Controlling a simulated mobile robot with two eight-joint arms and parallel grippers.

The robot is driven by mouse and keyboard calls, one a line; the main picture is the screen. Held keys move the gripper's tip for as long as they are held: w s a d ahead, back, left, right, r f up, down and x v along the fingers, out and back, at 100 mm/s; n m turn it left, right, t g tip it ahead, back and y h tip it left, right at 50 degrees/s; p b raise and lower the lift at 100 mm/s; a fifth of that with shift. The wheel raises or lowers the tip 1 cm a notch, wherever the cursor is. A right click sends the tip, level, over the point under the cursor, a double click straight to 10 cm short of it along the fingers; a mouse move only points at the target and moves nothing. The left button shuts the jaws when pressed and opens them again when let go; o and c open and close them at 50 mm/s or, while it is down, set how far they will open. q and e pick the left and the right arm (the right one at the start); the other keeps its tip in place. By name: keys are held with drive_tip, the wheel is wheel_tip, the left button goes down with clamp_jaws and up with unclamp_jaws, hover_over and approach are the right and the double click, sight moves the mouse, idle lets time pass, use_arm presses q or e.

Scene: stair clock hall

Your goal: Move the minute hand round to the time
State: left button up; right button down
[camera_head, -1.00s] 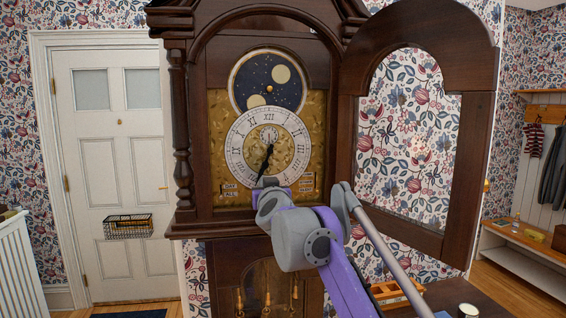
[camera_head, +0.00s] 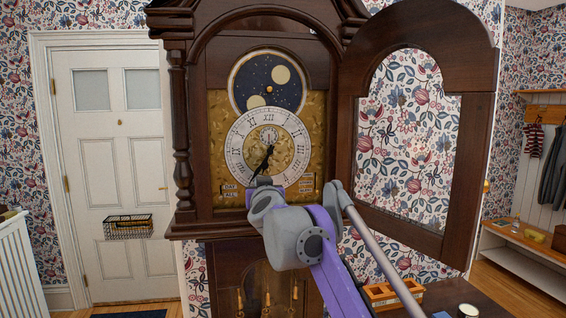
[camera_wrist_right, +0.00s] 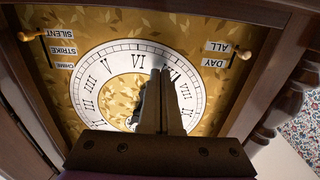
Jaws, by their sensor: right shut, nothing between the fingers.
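The dark minute hand (camera_head: 262,164) points down and left, near VII. My right gripper (camera_head: 261,183) is at the dial's lower edge, by the hand's lower end. In the right wrist view its fingers (camera_wrist_right: 162,72) are together, with tips over the ring near VI and VII. They hide most of the hand, so contact cannot be told. My left gripper is not in view.
The glazed clock door (camera_head: 474,170) stands open to the right of the dial. The dark wooden case frame (camera_head: 200,140) borders the face. A small wooden box (camera_head: 392,293) and a round jar (camera_head: 467,311) stand low at right.

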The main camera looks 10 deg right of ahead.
drive_tip(key=shift+a+r, duration=0.1)
drive_tip(key=shift+a, duration=0.05)
drive_tip(key=shift+a+r, duration=0.2)
drive_tip(key=shift+a, duration=0.3)
drive_tip(key=shift+a+r+p, duration=0.45)
drive_tip(key=shift+a, duration=0.15)
drive_tip(key=shift+a+r+p, duration=0.3)
drive_tip(key=shift+a+r, duration=0.15)
drive_tip(key=shift+r, duration=0.05)
idle(0.8)
drive_tip(key=shift+s+d+f, duration=0.1)
drive_tip(key=shift+d+f, duration=0.2)
drive_tip(key=shift+f, duration=0.05)
drive_tip(key=shift+s+f+b, duration=0.1)
drive_tip(key=shift+s+b, duration=0.3)
drive_tip(key=shift+s, duration=0.05)
drive_tip(key=b, duration=0.3)
approach(247, 173)
drive_tip(key=shift+s+d, duration=0.1)
drive_tip(key=shift+s, duration=1.6)
